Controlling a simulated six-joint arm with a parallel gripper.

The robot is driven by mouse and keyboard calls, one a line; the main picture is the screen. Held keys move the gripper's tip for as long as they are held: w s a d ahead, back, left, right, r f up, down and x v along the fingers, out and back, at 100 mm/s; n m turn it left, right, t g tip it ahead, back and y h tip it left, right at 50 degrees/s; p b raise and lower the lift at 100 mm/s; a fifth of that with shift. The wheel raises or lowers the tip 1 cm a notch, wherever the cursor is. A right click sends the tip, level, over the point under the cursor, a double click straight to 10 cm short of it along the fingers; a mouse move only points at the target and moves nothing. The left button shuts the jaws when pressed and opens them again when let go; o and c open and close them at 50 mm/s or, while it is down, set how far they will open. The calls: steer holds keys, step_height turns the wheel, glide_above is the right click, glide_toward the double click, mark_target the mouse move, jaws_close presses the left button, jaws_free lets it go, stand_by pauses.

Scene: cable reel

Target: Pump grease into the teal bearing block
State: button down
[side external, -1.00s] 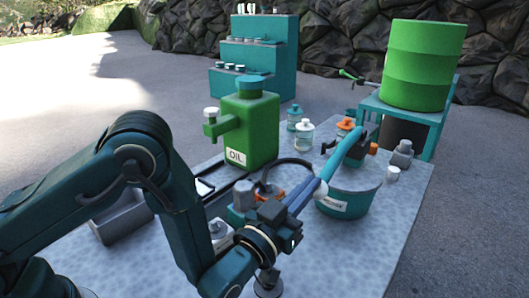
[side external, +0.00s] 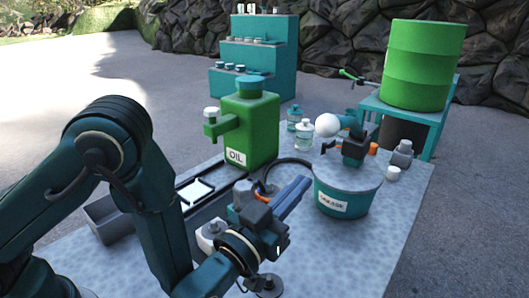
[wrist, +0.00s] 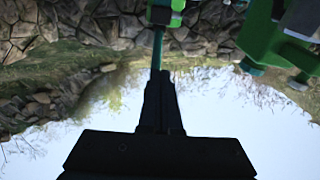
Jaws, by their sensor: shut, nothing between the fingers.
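The grease pail (side external: 350,200) is teal with a grey lid and a white label, and stands on the table right of my gripper. In the wrist view my gripper (wrist: 158,76) shows closed dark fingers. A teal block (side external: 240,196), probably the bearing block, is partly hidden behind my wrist. A black hose (side external: 288,162) arcs toward it.
A green oil can (side external: 250,128) stands behind the block. Small bottles (side external: 303,134) and a grey-capped container (side external: 402,153) stand behind the pail. A grey tray (side external: 108,220) is at left. A green drum (side external: 424,65) sits on a teal stand. The table's front right is clear.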

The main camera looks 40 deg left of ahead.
steer(key=s+f, duration=0.5)
steer(key=shift+s+f, duration=0.15)
steer(key=shift+f, duration=0.1)
steer(key=shift+r, duration=0.1)
stand_by(0.8)
step_height(320, 180, up, 19)
steer(key=w+n, duration=0.1)
steer(key=w, duration=0.1)
steer(key=shift+w+a, duration=0.1)
steer(key=shift+w, duration=0.1)
stand_by(0.3)
steer(key=r, duration=0.2)
glide_above(321, 124)
steer(key=shift+w+a+f, duration=0.2)
steer(key=shift+w+a, duration=0.05)
steer(key=shift+s+d+f, duration=0.1)
steer(key=shift+d+f, duration=0.1)
steer(key=shift+f, duration=1)
steer(key=shift+s+f, duration=0.15)
steer(key=shift+f, duration=0.6)
